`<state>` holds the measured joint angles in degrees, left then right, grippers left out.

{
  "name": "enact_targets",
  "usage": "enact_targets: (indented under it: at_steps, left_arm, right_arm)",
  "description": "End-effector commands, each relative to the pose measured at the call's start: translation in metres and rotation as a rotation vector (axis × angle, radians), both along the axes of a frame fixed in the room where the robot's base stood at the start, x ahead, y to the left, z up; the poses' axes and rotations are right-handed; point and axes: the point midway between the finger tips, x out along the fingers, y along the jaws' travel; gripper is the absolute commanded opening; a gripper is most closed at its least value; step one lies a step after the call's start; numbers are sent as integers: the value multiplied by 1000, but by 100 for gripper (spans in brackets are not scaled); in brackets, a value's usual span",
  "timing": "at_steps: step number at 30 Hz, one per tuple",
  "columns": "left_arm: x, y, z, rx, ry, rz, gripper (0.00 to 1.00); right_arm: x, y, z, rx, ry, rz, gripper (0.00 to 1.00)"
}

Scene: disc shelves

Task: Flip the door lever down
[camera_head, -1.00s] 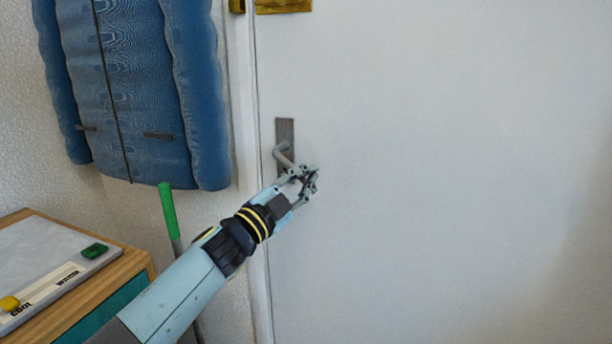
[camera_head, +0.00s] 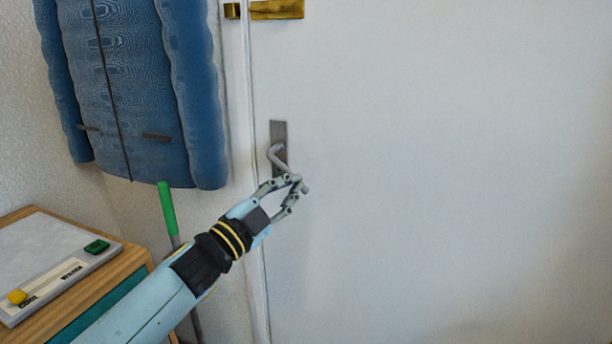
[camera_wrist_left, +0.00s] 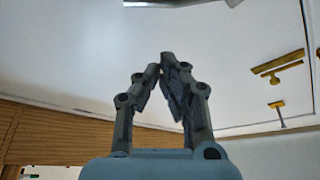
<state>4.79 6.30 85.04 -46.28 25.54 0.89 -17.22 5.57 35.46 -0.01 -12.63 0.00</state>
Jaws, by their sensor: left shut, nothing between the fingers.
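The grey metal door lever (camera_head: 278,155) sits on a dark plate (camera_head: 279,128) near the left edge of the white door (camera_head: 430,170). The lever slopes down to the right, and its far end shows just past my fingertips. My left gripper (camera_head: 297,182) is shut and empty, its fingertips at the lower part of the lever. I cannot tell whether they touch it. The shut fingers also show in the left wrist view (camera_wrist_left: 165,62), where a grey metal piece, perhaps the lever, is cut off at the top edge. My right gripper is not in view.
A brass latch (camera_head: 277,9) is on the door above the lever. A blue padded jacket (camera_head: 140,100) hangs left of the frame. A green-handled pole (camera_head: 167,208) leans below it, beside a wooden cabinet (camera_head: 130,262) with a grey panel on top.

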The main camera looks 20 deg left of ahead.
Motion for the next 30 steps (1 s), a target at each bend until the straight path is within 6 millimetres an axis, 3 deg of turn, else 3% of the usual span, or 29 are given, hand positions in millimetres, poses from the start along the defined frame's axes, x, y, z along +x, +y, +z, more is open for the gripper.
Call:
enact_targets:
  at_steps: [4, 9, 26, 29, 30]
  left_arm:
    - [-23, 7, -8, 0, 1, -1, 0]
    - [-35, 12, -11, -2, 0, -1, 0]
    - [-37, 12, -11, -2, 1, 0, 0]
    - [-47, 11, -29, -6, 34, 0, 0]
    - [-51, 11, -44, -11, 62, 3, 0]
  right_arm:
    - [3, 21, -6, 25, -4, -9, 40]
    - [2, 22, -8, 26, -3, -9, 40]
    - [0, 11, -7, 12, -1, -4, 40]
    - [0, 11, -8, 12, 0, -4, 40]
    - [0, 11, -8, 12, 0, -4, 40]
